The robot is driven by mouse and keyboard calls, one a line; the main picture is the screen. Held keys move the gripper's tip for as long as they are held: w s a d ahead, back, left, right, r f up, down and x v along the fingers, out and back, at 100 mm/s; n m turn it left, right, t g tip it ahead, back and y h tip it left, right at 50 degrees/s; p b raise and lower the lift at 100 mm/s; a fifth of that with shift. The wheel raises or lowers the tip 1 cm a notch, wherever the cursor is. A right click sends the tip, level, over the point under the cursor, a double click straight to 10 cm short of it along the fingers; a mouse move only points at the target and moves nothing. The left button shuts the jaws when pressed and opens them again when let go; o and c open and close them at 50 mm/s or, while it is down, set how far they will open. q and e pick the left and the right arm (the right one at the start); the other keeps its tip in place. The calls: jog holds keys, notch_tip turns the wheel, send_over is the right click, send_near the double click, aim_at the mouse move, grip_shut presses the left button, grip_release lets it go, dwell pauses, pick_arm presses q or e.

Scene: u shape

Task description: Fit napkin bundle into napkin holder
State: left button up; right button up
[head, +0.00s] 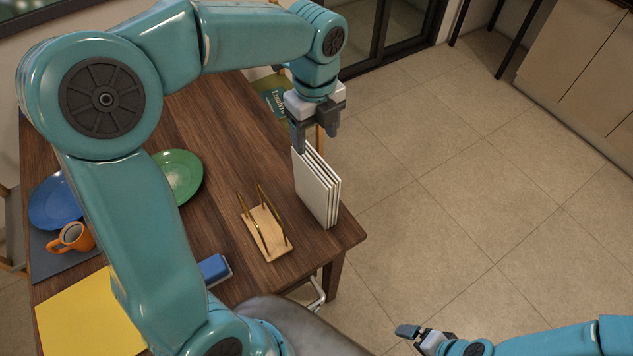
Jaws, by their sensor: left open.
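The napkin bundle (314,190) is a stack of thin white sheets standing upright near the table's right edge. The napkin holder (266,234) has a light wooden base and thin brass-coloured side rails, and stands just left of the bundle. No napkins show in it. My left gripper (317,137) is open, pointing down at the bundle's top edge. One finger overlaps the bundle's top left corner in the picture; I cannot tell whether it touches. My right gripper (410,338) is low at the bottom right, away from the table; its opening is unclear.
On the wooden table (232,130) are a green plate (178,174), a blue plate (54,203), an orange mug (72,238), a yellow sheet (85,318) and a blue block (213,270). My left arm hides part of the table. Tiled floor lies open to the right.

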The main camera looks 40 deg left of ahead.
aim_at(314, 161)
pick_arm(q)
notch_tip(314, 161, down, 5)
jog(key=shift+s+a+f, duration=0.15)
jog(key=shift+d+f, duration=0.2)
jog(key=shift+f, duration=0.35)
notch_tip(314, 161, down, 5)
jog(key=shift+r, duration=0.1)
jog(key=shift+s, duration=0.1)
grip_shut()
jog(key=shift+r, duration=0.1)
